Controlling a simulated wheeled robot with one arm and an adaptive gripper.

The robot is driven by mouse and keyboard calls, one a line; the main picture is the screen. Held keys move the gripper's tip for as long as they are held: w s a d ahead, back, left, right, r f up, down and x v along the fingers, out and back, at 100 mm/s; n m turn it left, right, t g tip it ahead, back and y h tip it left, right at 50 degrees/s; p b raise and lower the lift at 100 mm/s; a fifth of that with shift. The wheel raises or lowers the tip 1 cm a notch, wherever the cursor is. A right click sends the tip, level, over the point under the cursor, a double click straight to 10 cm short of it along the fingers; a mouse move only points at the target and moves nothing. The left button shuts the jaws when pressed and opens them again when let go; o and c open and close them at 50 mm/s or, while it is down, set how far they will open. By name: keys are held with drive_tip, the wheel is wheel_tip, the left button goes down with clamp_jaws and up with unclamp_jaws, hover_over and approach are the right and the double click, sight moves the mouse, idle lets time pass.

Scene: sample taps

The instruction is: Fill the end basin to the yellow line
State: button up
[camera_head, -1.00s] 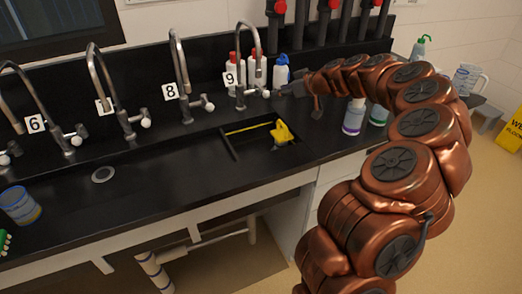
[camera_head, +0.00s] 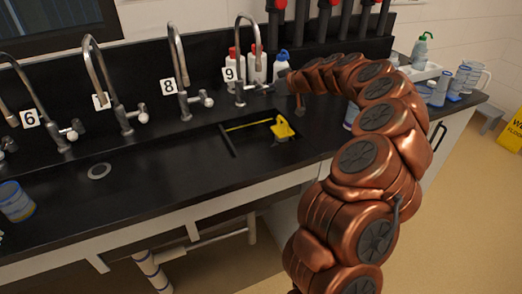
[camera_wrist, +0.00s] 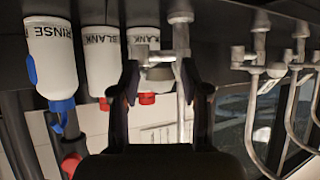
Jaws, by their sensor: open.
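The end basin (camera_head: 229,143) is a dark rectangular recess at the right end of the black counter, with a yellow line (camera_head: 247,124) along its back wall. A yellow object (camera_head: 281,128) sits at its right side. The grey tap labelled 9 (camera_head: 240,92) stands behind it, its spout arching above; I see no water stream. Its side handle (camera_head: 264,87) points right, towards my gripper (camera_head: 286,84). In the wrist view, my gripper (camera_wrist: 159,84) is open. The tap (camera_wrist: 181,50) shows beyond the fingers, near the right one; I cannot tell whether they touch the handle.
Bottles stand behind tap 9; the wrist view shows a RINSE bottle (camera_wrist: 50,60) and two BLANK bottles (camera_wrist: 100,55). Tap 8 (camera_head: 183,105) is to the left. A blue-banded beaker (camera_head: 15,202) stands at the far left. The counter middle is clear.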

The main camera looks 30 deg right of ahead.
drive_tip(key=shift+w+d+f+b, duration=0.1)
drive_tip(key=shift+d+f+b, duration=0.05)
drive_tip(key=shift+d+b, duration=0.2)
drive_tip(key=shift+w+d+b, duration=0.3)
drive_tip(key=shift+d+b, duration=0.15)
drive_tip(key=shift+d, duration=0.3)
drive_tip(key=shift+w+d+b, duration=0.3)
drive_tip(key=shift+d+b, duration=0.15)
drive_tip(key=shift+d, duration=0.25)
drive_tip(key=shift+w+d+b, duration=0.2)
drive_tip(key=shift+d, duration=0.4)
drive_tip(key=shift+w+d+b, duration=0.2)
drive_tip(key=shift+d, duration=0.4)
idle(5.0)
